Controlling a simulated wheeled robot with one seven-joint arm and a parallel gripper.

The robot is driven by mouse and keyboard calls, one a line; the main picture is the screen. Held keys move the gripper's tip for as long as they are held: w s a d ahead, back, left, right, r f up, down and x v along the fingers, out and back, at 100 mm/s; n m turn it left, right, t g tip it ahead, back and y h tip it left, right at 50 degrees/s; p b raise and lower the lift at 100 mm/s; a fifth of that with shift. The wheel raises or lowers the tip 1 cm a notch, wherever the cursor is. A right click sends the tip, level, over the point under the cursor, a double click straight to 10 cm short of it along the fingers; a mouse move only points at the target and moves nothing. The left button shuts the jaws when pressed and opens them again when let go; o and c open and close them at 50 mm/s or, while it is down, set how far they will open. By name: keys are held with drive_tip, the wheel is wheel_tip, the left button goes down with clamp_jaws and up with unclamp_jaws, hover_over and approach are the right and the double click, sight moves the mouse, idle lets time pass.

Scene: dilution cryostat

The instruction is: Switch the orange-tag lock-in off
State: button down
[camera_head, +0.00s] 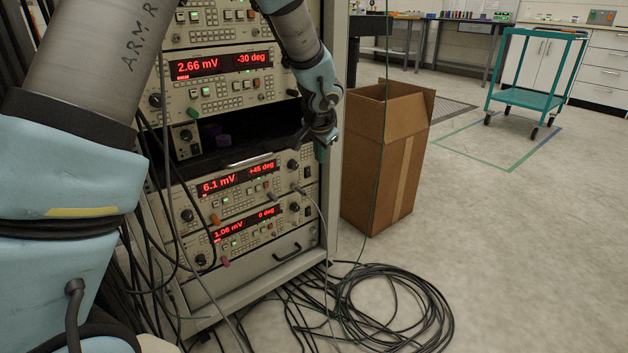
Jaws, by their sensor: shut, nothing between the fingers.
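The orange tag (215,219) hangs at the lower edge of a beige lock-in (238,205) in the rack. This unit's red display (236,182) is lit and reads 6.1 mV and +45 deg. Small buttons, some lit green, and dark round knobs cover its front. My gripper (303,140) is at the rack's right side, above and right of this lock-in's front. Its dark fingers are hard to make out against the dark gap; they look shut and empty. I cannot tell whether they touch anything. I cannot make out the power switch.
Another lit lock-in (250,222) with a pink tag (225,261) is below; one with a green tag (192,112) is above. Cables hang at the rack's left and coil on the floor (380,310). A cardboard box (385,160) stands right of the rack.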

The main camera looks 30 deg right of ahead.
sight(308, 172)
drive_tip(key=shift+d, duration=0.2)
drive_tip(key=shift+f, duration=0.1)
drive_tip(key=w+a+r+b+x, duration=0.1)
drive_tip(key=w+b+x, duration=0.1)
drive_tip(key=x, duration=1)
drive_tip(key=shift+w+a+f+b, duration=0.2)
drive_tip(key=shift+w+f+b, duration=0.15)
drive_tip(key=shift+b, duration=0.4)
drive_tip(key=shift+r, duration=0.1)
